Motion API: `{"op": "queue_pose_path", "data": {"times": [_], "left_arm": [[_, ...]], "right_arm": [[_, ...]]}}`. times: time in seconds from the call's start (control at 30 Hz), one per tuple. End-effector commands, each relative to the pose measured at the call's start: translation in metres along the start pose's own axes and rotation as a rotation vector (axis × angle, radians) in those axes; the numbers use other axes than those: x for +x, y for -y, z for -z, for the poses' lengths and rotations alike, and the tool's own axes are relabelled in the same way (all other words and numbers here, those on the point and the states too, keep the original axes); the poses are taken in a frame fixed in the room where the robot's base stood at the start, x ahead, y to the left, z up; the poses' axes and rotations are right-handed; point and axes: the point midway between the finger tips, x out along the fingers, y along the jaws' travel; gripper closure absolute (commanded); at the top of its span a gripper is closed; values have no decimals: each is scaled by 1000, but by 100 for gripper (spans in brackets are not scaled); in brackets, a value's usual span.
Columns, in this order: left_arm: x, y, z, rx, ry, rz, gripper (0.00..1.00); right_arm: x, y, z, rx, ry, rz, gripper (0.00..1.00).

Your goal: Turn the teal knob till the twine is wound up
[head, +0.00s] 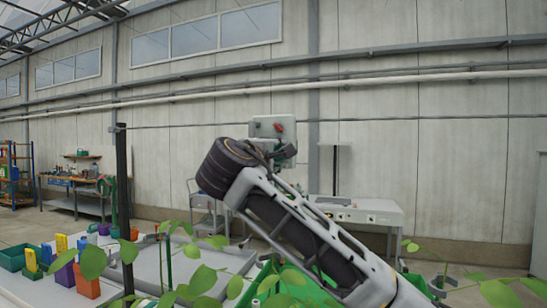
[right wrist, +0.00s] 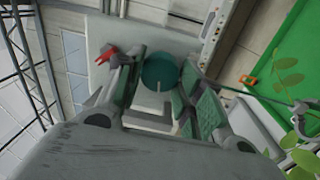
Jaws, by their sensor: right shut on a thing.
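The teal knob (right wrist: 158,70) shows in the right wrist view as a round disc on a pale grey panel (right wrist: 112,75). My right gripper (right wrist: 157,82) has one finger on each side of it and is shut on it. In the head view my right gripper (head: 281,155) reaches up from the lower right to a grey-green box (head: 262,122); the knob is hidden there behind the gripper. A thin dark line (right wrist: 258,96) runs right from near the gripper in the right wrist view; I cannot tell whether it is the twine. My left gripper is out of view.
A red part (right wrist: 107,53) sits close to the left finger. A dark upright post (head: 122,190) stands at left. Leafy plants (head: 205,278) cross the foreground. A grey tray bench (head: 235,262), a side table (head: 380,212) and a trolley (head: 204,225) stand around.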

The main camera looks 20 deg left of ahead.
Motion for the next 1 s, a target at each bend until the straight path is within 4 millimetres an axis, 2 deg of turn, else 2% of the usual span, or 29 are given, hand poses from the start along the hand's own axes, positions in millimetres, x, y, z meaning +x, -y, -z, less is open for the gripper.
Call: {"op": "queue_pose_path", "data": {"times": [0.27, 0.3, 0.47, 0.67, 0.77, 1.0], "left_arm": [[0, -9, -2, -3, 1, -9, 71], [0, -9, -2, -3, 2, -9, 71], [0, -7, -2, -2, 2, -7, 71], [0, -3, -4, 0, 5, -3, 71], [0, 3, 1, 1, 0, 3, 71], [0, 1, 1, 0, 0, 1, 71]], "right_arm": [[0, 2, 1, -1, -1, 5, 87], [0, 2, 1, -2, -1, 5, 62], [0, 2, 1, -2, -1, 4, 41], [0, 1, 0, -1, -1, 2, 41], [0, 1, 0, -1, -1, 2, 41], [-7, 1, 1, -1, -1, 2, 41]]}}
